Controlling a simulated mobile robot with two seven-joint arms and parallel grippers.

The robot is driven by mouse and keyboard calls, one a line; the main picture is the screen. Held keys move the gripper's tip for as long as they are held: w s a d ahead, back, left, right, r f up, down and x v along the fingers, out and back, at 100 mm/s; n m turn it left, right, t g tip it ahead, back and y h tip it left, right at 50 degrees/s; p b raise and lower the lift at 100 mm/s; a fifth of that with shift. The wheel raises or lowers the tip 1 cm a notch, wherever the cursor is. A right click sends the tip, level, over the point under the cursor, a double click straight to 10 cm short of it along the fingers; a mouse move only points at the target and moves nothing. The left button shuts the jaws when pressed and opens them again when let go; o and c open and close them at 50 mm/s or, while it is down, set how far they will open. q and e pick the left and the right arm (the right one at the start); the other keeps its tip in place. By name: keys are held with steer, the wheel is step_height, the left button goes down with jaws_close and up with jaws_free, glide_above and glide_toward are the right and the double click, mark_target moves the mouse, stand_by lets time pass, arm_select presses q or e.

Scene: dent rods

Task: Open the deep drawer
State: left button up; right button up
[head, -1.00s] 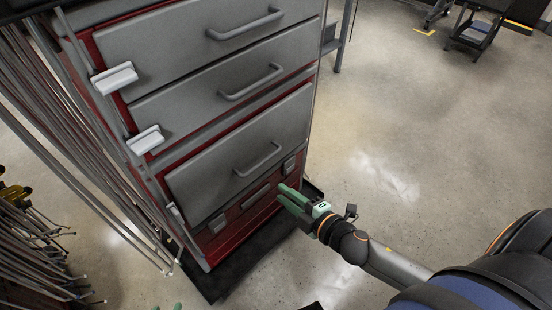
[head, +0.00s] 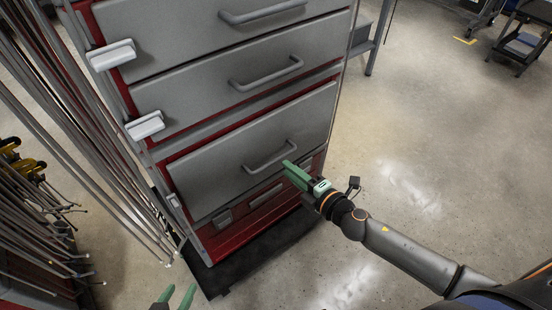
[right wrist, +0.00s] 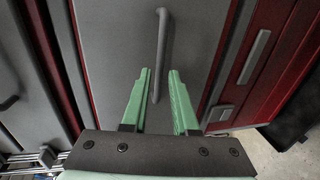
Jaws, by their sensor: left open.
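The deep drawer (head: 230,170) is the tall grey front low in the red and grey cabinet, and it looks shut. Its bar handle (head: 268,160) crosses the front and also shows in the right wrist view (right wrist: 161,45). My right gripper (head: 289,169) is beside the handle's right end. In the right wrist view its green fingers (right wrist: 160,78) are apart, with the handle lined up between them; I cannot tell whether they reach around it. The drawer looks free of their grip. My left gripper (head: 177,294) is open and empty at the bottom edge, away from the cabinet.
Two shallower drawers (head: 215,105) with bar handles sit above. White latches (head: 146,126) stick out at the cabinet's left edge. Several long metal rods (head: 85,150) lean at the left. A dark base plate (head: 245,262) lies under the cabinet.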

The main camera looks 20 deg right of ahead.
mark_target(276, 159)
steer(key=x, duration=0.7)
steer(key=shift+s+d, duration=0.1)
jaws_close()
stand_by(1.3)
